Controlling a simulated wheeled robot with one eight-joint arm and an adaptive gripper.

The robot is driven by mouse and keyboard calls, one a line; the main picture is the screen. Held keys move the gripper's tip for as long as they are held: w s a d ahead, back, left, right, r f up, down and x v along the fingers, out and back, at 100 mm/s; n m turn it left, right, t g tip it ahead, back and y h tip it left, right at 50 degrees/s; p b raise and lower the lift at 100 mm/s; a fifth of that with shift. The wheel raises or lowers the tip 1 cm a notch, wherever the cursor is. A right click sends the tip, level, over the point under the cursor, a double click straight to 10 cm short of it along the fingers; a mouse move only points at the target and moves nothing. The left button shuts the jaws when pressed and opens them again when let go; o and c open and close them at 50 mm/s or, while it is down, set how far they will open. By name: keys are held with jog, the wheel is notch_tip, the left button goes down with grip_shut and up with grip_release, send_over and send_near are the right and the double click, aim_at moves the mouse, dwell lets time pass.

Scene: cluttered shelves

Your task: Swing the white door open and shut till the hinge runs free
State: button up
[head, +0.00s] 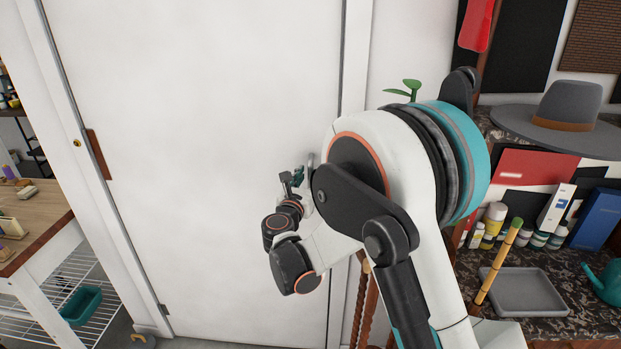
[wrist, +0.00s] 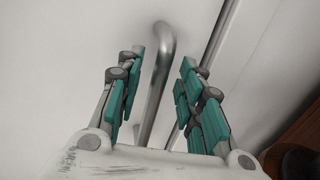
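The white door (head: 200,130) fills the left and middle of the head view and looks shut in its frame. Its metal handle, a bent grey bar (wrist: 161,75), shows clearly in the wrist view. My gripper (head: 292,180) is near the door's right edge, at handle height. In the wrist view its teal-padded fingers stand apart, one on each side of the handle. The bar lies between them with gaps visible on both sides. The handle's lower end is hidden behind the gripper body, and my arm hides part of the door edge in the head view.
A wooden-topped shelf unit (head: 40,225) stands close at the left, with a teal bin (head: 82,305) on its wire rack.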

jog(key=shift+x, duration=1.05)
grip_shut()
jog(key=shift+s, duration=0.1)
